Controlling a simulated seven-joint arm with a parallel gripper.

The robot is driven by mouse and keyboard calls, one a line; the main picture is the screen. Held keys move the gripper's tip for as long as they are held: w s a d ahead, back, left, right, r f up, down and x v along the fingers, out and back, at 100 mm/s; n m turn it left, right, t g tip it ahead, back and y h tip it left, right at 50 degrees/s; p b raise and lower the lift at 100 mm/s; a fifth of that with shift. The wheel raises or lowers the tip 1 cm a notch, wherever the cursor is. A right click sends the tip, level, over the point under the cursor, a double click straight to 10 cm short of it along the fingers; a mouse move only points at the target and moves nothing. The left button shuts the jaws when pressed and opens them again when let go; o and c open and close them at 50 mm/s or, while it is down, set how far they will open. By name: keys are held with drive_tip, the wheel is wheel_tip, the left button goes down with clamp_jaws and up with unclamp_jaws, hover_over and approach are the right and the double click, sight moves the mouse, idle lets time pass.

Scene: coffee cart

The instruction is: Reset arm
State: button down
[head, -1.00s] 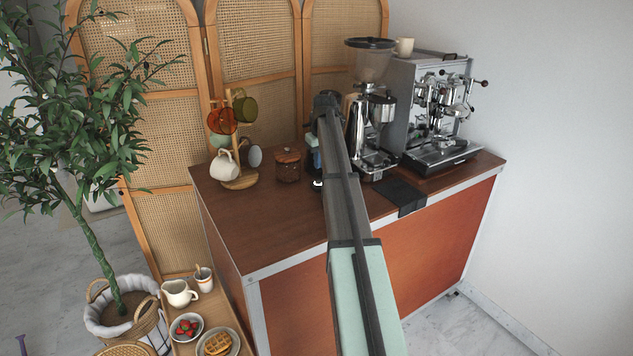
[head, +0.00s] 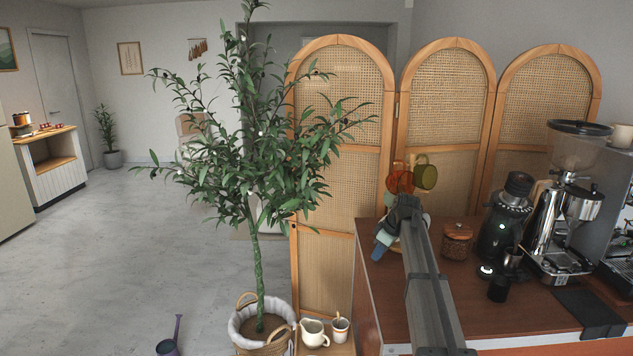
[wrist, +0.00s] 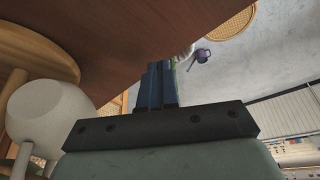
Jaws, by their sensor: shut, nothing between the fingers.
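My gripper (wrist: 157,86) shows in the wrist view with its two blue fingers together and nothing between them. In the head view my gripper (head: 381,251) is at the left end of the brown cart top (head: 459,289), beside the mug tree. My arm reaches over the counter from the bottom of the picture and hides part of the mug tree. An orange mug (head: 399,181) and an olive mug (head: 425,177) hang there. In the wrist view a white mug (wrist: 50,118) is close at the left of my gripper.
A lidded jar (head: 457,242), a black grinder (head: 503,225) and a chrome grinder (head: 562,222) stand right of my arm. A potted tree (head: 258,262) and a rattan screen (head: 340,180) stand left and behind. A white pitcher (head: 313,333) is below. Floor at far left is clear.

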drive_tip(key=s+a+f+n+g+y, duration=0.1)
drive_tip(key=s+a+f+n, duration=0.25)
drive_tip(key=a, duration=0.65)
drive_tip(key=s+a+f+n+y, duration=0.15)
drive_tip(key=a+f, duration=0.25)
drive_tip(key=a, duration=0.6)
drive_tip(key=s+a+f+m+g+h, duration=0.1)
drive_tip(key=s+f+m, duration=0.1)
drive_tip(key=s+f, duration=0.7)
drive_tip(key=s+f+m+g+h, duration=0.15)
drive_tip(key=s+f, duration=0.35)
drive_tip(key=f, duration=0.8)
drive_tip(key=s+d+f+m+g+h, duration=0.1)
drive_tip(key=s+d+f+m+g, duration=0.15)
drive_tip(key=s+f, duration=0.9)
drive_tip(key=s+d+f+m+g+h, duration=0.1)
drive_tip(key=s+d+f+m, duration=0.25)
drive_tip(key=s+f, duration=0.8)
drive_tip(key=s+d+m+g, duration=0.1)
drive_tip(key=s+d+m, duration=0.1)
drive_tip(key=s+d, duration=0.2)
drive_tip(key=s+d+m+h, duration=0.1)
drive_tip(key=s+d, duration=0.3)
drive_tip(key=s, duration=0.7)
drive_tip(key=s+d+m+g, duration=0.1)
drive_tip(key=s+d+m, duration=0.2)
drive_tip(key=s, duration=0.4)
drive_tip(key=shift+s+d+g, duration=0.3)
drive_tip(key=shift+s+d, duration=0.1)
drive_tip(key=shift+d, duration=0.15)
